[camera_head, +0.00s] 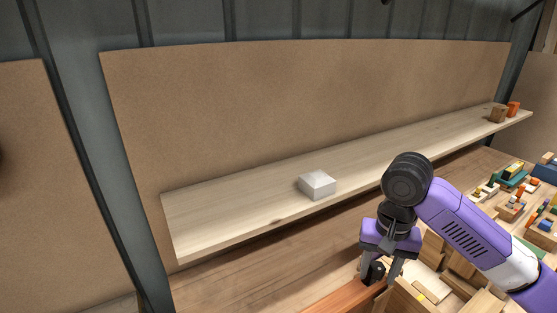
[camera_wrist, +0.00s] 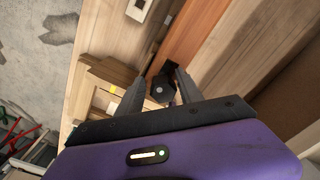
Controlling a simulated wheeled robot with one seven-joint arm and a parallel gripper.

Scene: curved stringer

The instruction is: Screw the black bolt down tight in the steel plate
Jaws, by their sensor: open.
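My gripper (camera_head: 378,279) points down over the lower bench at the lower right of the head view. A small black piece (camera_head: 376,271), probably the black bolt, shows between its fingers. In the wrist view my gripper (camera_wrist: 158,98) has its fingers spread, with the black piece (camera_wrist: 161,91) between them. A small pale round spot shows on that piece. The jaws are open, and I cannot tell whether either finger touches it. I cannot make out a steel plate under the black piece; the gripper and its surroundings hide what lies below.
A reddish-brown board (camera_head: 340,296) lies beside the gripper. Wooden boxes (camera_head: 432,290) stand close on its right. A long pale shelf (camera_head: 240,205) with a whitish block (camera_head: 317,184) runs behind. Blocks and trays (camera_head: 512,205) crowd the right side.

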